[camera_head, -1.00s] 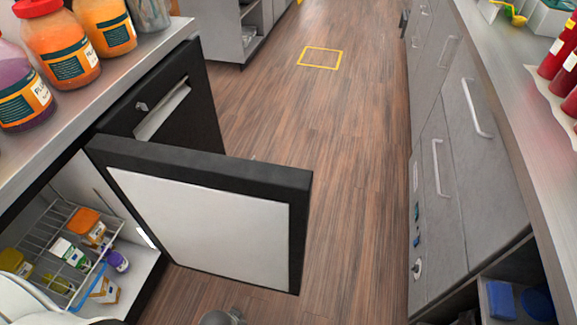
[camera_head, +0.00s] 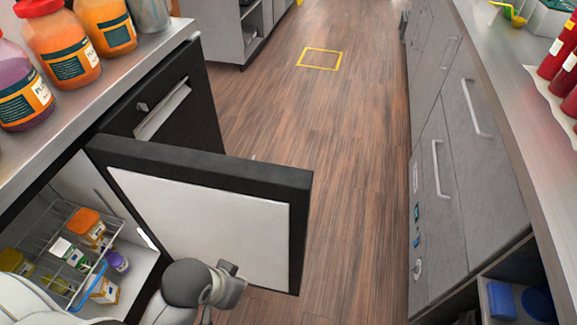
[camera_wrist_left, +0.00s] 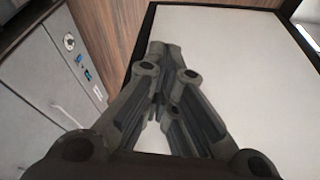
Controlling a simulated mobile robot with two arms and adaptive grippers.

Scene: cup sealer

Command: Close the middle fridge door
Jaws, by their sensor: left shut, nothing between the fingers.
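The middle fridge door (camera_head: 200,220) stands swung wide open into the aisle, with its white inner panel facing me and a black frame around it. The open fridge compartment (camera_head: 140,268) lies to its left. My left gripper (camera_head: 228,270) is in front of the lower part of the inner panel, near its middle. In the left wrist view my left gripper (camera_wrist_left: 158,112) is shut and empty, with the white panel (camera_wrist_left: 235,55) behind and to the right of it. I cannot tell whether it touches the panel. My right gripper is not in view.
Inside the fridge, a wire rack (camera_head: 45,235) holds several small containers. A closed black door (camera_head: 165,105) is beyond the open one. Jars (camera_head: 60,45) stand on the left counter. Grey cabinets (camera_head: 455,150) line the right side. The wooden floor (camera_head: 350,130) between is clear.

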